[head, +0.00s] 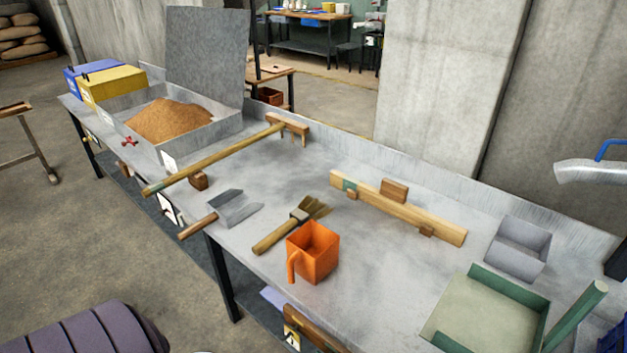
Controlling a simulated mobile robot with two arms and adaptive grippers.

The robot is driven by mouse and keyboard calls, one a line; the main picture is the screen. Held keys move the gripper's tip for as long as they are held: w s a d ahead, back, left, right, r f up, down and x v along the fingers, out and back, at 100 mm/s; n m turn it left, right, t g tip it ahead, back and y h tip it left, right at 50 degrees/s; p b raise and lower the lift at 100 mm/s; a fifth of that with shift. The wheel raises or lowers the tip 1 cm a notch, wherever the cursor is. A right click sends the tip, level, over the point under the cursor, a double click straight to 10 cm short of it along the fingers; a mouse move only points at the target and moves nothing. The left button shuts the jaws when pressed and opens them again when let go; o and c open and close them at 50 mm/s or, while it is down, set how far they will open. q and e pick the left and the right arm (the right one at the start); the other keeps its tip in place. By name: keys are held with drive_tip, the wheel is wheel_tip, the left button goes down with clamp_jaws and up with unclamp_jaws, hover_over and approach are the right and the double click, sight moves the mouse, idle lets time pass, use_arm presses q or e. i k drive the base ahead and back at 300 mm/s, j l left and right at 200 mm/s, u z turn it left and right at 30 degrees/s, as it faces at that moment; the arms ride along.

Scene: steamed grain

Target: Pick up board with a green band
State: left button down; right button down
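A long pale wooden board (402,211) with a green band near its left end lies on the metal table, towards the back edge right of the middle. Small wooden blocks are against it: a darker one (394,191) at its back and a small one (426,229) at its front. I cannot tell whether they are fixed to it. Neither of my grippers shows in the head view.
On the metal table (295,185) are a wooden rake (215,158), a scoop (235,208), a brush (280,232), an orange jug (313,252), a grey box (518,248) and a green dustpan (485,318). A grain tray (205,135) stands left. Clear surface lies before the board.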

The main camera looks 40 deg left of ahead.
sight(391, 198)
drive_tip(key=u, duration=0.75)
drive_tip(key=z, duration=1.75)
drive_tip(key=u, duration=1.75)
drive_tip(key=j, duration=0.05)
